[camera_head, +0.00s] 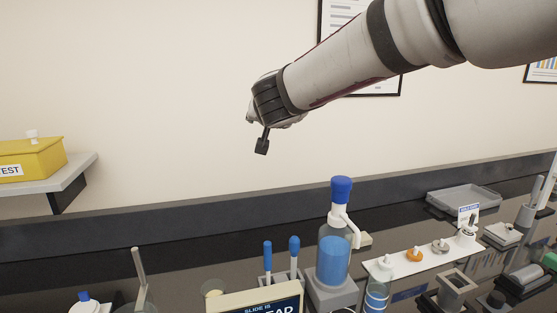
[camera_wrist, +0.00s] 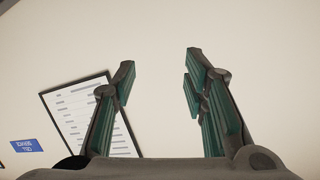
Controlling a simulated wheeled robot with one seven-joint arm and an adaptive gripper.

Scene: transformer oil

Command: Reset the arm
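My arm reaches in from the upper right in the head view and is held above the bench, in front of the pale wall. My gripper (camera_head: 261,146) hangs at its end, well clear of everything on the bench. In the wrist view my gripper (camera_wrist: 160,78) shows two green-padded fingers spread wide apart. Nothing is between them, only bare wall and part of a framed sheet (camera_wrist: 80,112) behind the left finger. The gripper is open and empty.
A blue-capped bottle with blue liquid (camera_head: 333,255) stands on the bench below. A white strip with small parts (camera_head: 400,262) and a grey tray (camera_head: 464,198) lie to the right. A yellow box (camera_head: 32,157) sits on a shelf (camera_head: 75,175) at left. The air around the gripper is free.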

